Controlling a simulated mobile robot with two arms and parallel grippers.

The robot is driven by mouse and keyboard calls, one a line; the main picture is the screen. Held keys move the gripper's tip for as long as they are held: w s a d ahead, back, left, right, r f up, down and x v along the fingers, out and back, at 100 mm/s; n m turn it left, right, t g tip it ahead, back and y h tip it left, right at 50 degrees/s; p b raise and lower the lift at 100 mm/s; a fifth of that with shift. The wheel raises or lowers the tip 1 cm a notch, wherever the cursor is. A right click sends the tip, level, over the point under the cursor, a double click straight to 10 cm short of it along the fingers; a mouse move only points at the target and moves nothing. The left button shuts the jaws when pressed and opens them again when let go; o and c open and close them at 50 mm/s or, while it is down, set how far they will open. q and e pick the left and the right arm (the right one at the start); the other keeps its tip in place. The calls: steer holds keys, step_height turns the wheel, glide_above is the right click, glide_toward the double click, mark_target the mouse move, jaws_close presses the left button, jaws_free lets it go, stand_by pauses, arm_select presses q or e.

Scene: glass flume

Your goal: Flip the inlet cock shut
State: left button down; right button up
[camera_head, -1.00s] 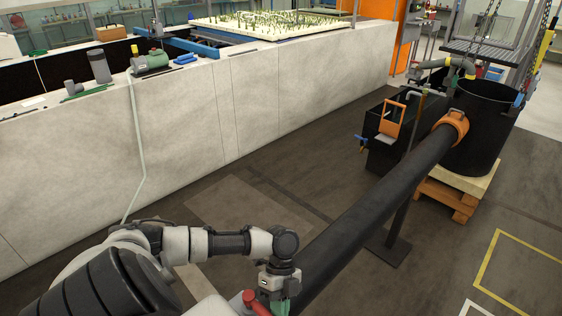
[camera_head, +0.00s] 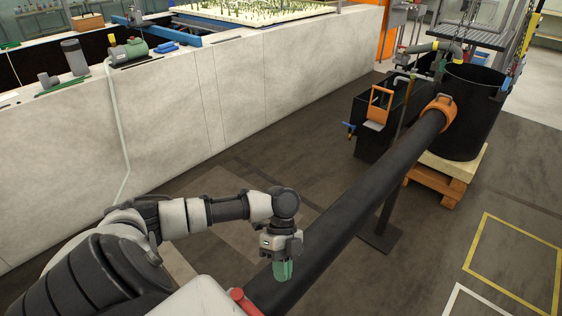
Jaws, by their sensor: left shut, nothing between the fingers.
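My left gripper (camera_head: 283,271) hangs from my left arm at the lower middle, with its green fingers pointing down and shut on nothing. It shows in front of the thick black pipe (camera_head: 352,209). A red handle (camera_head: 243,302) is at the bottom edge, below and left of the fingers, with a visible gap in the picture. It may be the inlet cock's lever; its lower part is cut off, so I cannot tell its setting. My right gripper is not in view.
The pipe runs up right to an orange collar (camera_head: 438,112) at a black barrel (camera_head: 473,125) on a pallet. A long pale wall (camera_head: 190,110) carries a green pump (camera_head: 130,52) at left. Dark floor lies open between wall and pipe.

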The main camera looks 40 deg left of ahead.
arm_select(q)
steer(key=shift+w+a+r, duration=0.9)
steer(key=shift+w+r, duration=0.15)
steer(key=shift+w, duration=0.05)
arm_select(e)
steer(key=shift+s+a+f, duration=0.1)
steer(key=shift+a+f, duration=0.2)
